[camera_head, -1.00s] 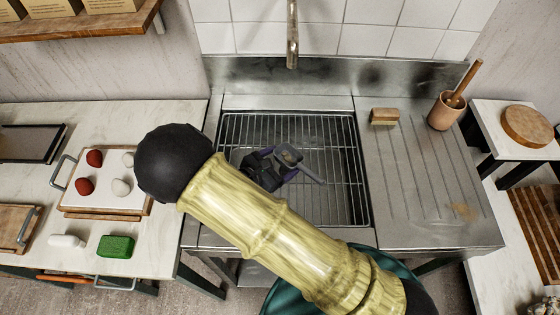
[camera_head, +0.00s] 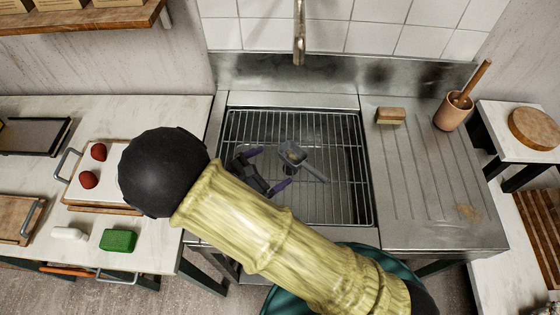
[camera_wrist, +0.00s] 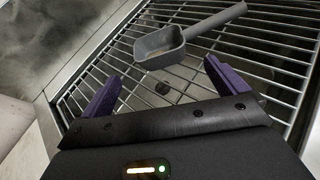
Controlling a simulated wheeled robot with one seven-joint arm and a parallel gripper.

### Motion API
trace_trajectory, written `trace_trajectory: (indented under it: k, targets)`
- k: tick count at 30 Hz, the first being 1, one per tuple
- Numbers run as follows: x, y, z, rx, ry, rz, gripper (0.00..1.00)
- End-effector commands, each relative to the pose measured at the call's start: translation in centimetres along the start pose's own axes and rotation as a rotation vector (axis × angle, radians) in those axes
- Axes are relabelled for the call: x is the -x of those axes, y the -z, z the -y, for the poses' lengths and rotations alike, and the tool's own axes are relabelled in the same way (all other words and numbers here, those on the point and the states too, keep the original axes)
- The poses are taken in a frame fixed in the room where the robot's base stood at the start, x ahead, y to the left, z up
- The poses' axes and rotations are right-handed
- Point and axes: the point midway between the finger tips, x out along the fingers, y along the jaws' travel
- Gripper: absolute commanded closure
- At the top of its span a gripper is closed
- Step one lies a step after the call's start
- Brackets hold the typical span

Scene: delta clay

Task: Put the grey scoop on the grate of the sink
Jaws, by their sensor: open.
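The grey scoop (camera_head: 294,156) rests on the wire grate (camera_head: 340,190) of the sink, near its middle. In the wrist view the scoop (camera_wrist: 165,46) lies beyond my fingertips, its handle pointing to the upper right. My gripper (camera_head: 268,168) is open, its two purple fingers spread and empty, just left of and below the scoop in the head view. In the wrist view my gripper (camera_wrist: 160,82) shows bare grate between its fingers, and the scoop is apart from them. My arm hides the front left part of the sink.
A wooden brush (camera_head: 391,116) and a mortar with pestle (camera_head: 453,110) stand on the drainboard at right. The faucet (camera_head: 299,32) hangs over the sink's back. A tray with red balls (camera_head: 88,180), a green sponge (camera_head: 118,240) and a white item (camera_head: 69,234) are on the left table.

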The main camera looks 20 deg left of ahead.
Motion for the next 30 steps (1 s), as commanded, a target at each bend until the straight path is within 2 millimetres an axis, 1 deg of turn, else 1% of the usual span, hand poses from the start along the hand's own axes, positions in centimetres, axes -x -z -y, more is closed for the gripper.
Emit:
trace_trajectory:
  k: [1,3,6,10,14,30]
  targets:
    - [1.1,0.1,-0.1,-0.001,-0.005,-0.001,0.02]
    - [2.5,0.1,-0.1,-0.002,-0.005,-0.002,0.02]
    - [4.2,0.1,-0.1,0.000,-0.003,-0.001,0.02]
    - [5.4,0.0,0.0,-0.001,-0.001,0.000,0.02]
    - [5.8,0.0,0.0,0.001,0.001,0.000,0.02]
    - [5.7,0.0,0.0,0.000,0.000,0.001,0.02]
